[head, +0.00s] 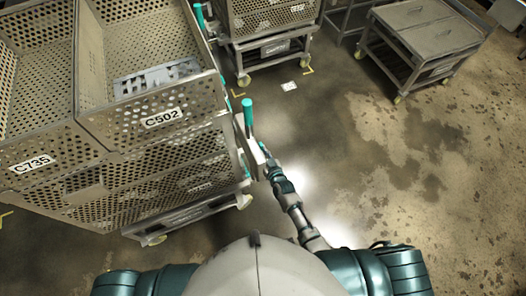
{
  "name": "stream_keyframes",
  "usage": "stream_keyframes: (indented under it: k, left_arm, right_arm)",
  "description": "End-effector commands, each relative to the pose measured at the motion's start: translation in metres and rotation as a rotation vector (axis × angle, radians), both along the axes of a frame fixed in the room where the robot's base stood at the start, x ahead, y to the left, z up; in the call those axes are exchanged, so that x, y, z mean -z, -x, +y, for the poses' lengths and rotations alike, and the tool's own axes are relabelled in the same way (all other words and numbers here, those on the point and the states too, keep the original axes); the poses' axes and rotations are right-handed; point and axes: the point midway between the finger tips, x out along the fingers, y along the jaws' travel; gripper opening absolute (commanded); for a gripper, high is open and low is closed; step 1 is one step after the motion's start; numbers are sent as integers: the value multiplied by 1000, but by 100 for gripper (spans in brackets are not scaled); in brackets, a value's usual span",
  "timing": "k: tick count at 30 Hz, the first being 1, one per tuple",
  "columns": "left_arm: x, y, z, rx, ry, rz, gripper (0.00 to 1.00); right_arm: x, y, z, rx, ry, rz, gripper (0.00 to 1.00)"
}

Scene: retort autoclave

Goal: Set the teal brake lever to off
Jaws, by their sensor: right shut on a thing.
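The teal brake lever (248,116) stands upright at the right corner of the near perforated cart marked C502. My right arm reaches up to it from below. My right gripper (260,150) is at the lower part of the lever, beside the cart's corner, and is shut on it. The exact contact of the fingers is small and partly hidden by the corner plate. The lever's teal top sticks out above the gripper. My left gripper is not in view.
The near perforated cart (150,165), with labels C735 and C502, fills the left. A second perforated cart (270,20) on wheels stands behind it, with its own teal handle (199,16). A grey cart (425,40) stands at the back right. The stained floor at right is clear.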

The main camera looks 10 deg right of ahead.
Motion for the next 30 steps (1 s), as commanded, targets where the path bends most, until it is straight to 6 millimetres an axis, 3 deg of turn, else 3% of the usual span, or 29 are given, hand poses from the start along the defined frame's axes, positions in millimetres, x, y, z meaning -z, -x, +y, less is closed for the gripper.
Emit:
stream_keyframes:
  k: [10, 11, 13, 14, 30]
  left_arm:
    - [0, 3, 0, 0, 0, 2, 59]
    - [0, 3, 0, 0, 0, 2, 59]
    - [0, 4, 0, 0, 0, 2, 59]
    - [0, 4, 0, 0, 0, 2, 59]
    - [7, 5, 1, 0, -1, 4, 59]
  right_arm:
    - [2, 1, 0, -1, 3, 10, 0]
    - [2, 1, 0, -1, 3, 10, 21]
    - [2, 1, 0, -1, 3, 9, 39]
    - [2, 1, 0, -1, 3, 9, 42]
    - [3, 0, 0, 0, -2, -8, 42]
